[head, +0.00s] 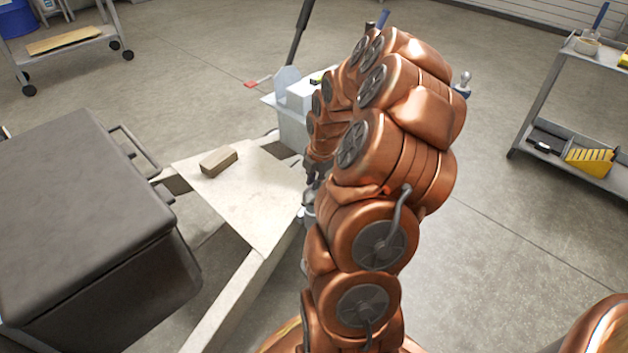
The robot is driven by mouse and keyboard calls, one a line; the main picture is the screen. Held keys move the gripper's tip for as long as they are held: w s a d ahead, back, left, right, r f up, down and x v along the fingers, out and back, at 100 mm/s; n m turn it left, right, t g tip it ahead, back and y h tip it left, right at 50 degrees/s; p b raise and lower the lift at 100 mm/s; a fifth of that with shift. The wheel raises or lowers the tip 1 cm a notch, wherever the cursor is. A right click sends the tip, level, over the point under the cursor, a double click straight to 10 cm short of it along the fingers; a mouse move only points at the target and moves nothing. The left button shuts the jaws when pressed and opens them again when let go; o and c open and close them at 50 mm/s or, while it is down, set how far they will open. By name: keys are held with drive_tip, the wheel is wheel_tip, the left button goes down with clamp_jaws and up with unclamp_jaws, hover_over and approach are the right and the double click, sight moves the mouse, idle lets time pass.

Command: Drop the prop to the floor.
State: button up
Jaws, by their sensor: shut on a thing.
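My arm reaches over the trailer frame and bends down at its far end. My gripper (311,176) shows only in part, as dark parts at the left edge of the arm. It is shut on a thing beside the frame. Just below it a grey metal part (308,214), which looks like the prop, shows beside the pale frame (240,212). The arm hides most of this part and the fingertips. I cannot see whether its lower end touches the floor.
A brown block (219,161) lies on the frame's pale plate. A large dark box (75,200) stands at left. A grey box (293,128) with items sits beyond the plate. A cart (68,45) and a shelf (570,140) stand further off.

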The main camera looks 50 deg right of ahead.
clamp_jaws()
wheel_tip(320, 180, up, 10)
drive_tip(key=p, duration=0.5)
drive_tip(key=shift+a, duration=0.1)
drive_tip(key=o, duration=0.7)
unclamp_jaws()
wheel_tip(320, 180, up, 12)
drive_tip(key=s, duration=0.2)
drive_tip(key=shift+s+f, duration=0.15)
drive_tip(key=shift+s, duration=0.05)
